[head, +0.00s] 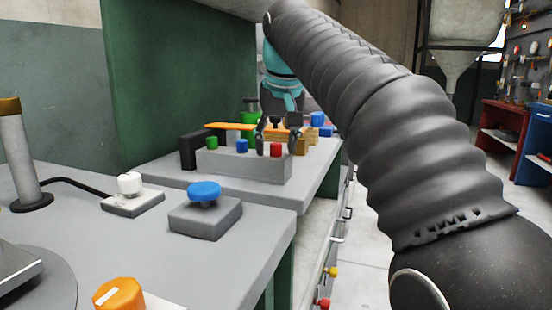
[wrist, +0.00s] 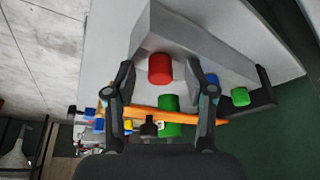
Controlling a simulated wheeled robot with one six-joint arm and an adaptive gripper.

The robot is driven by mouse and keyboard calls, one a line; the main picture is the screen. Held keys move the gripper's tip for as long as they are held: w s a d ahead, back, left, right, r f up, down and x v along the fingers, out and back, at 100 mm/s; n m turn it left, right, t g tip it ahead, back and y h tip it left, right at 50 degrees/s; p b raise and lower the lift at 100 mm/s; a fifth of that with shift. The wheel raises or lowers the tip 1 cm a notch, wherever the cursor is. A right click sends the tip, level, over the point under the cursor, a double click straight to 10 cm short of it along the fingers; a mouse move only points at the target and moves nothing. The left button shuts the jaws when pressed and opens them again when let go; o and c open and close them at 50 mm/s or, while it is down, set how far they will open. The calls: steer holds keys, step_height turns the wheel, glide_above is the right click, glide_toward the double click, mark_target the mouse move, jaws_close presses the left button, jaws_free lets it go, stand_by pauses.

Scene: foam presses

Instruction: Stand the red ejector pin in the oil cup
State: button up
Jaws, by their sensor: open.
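The red ejector pin (head: 276,150) shows as a short red cylinder at the right end of a grey block (head: 240,164) on the far bench. In the wrist view the red pin (wrist: 160,68) lies between the fingers. My gripper (head: 275,143) is open above the block's right end, its fingers (wrist: 162,72) on either side of the red pin and not closed on it. A blue pin (head: 242,145) and a green pin (head: 212,142) stand in the same block to the left. I cannot clearly make out which thing is the oil cup.
An orange bar (head: 228,126) and a larger green cylinder (wrist: 170,116) are behind the block. A black upright (head: 188,152) stands at its left end. Small blue boxes (head: 320,124) are at the right. A blue knob (head: 204,191) sits on the near bench.

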jaws_close()
steer(key=shift+r, duration=0.1)
